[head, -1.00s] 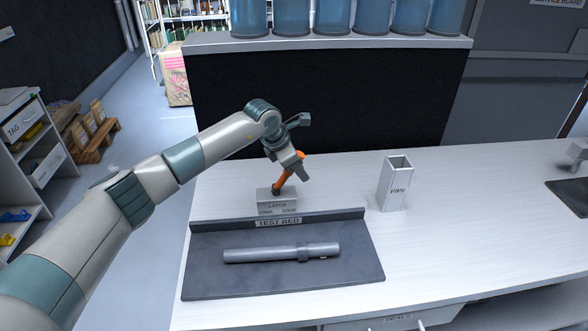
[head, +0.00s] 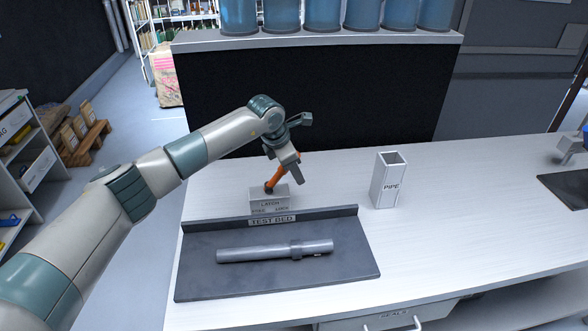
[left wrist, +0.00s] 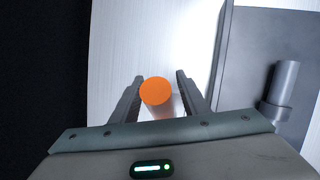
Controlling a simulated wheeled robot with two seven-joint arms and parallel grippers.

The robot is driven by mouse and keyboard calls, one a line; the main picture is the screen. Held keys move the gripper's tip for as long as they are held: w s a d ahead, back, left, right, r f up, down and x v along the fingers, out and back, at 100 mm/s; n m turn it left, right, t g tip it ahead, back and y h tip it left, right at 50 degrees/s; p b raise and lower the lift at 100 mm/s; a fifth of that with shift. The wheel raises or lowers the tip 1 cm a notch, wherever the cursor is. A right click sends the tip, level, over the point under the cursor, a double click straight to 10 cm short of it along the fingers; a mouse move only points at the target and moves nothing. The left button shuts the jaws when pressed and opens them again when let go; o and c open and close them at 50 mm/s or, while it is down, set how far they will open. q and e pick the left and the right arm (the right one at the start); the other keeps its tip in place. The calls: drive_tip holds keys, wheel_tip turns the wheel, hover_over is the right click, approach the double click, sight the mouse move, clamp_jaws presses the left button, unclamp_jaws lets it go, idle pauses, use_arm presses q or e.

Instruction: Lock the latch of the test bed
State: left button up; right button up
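The latch is a grey box (head: 269,200) with an orange handle (head: 275,179) that leans to the right, the side of the LOCK label. The box stands at the back edge of the dark test bed (head: 205,277). My left gripper (head: 289,168) is at the handle's upper part and partly hides it. In the left wrist view the round orange handle end (left wrist: 156,91) lies between the two spread fingers, with a small gap on the right; contact on the left is unclear. A grey pipe (head: 275,251) lies on the test bed. My right gripper is out of view.
A raised shelf with several blue containers (head: 322,14) is behind. The bench to the right is mostly clear, up to a dark mat (head: 568,190).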

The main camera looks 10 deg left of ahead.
use_arm(q)
drive_tip(key=shift+r, duration=0.15)
drive_tip(key=b+v, duration=0.3)
drive_tip(key=v, duration=0.5)
drive_tip(key=b+v, duration=0.2)
drive_tip(key=v, duration=0.7)
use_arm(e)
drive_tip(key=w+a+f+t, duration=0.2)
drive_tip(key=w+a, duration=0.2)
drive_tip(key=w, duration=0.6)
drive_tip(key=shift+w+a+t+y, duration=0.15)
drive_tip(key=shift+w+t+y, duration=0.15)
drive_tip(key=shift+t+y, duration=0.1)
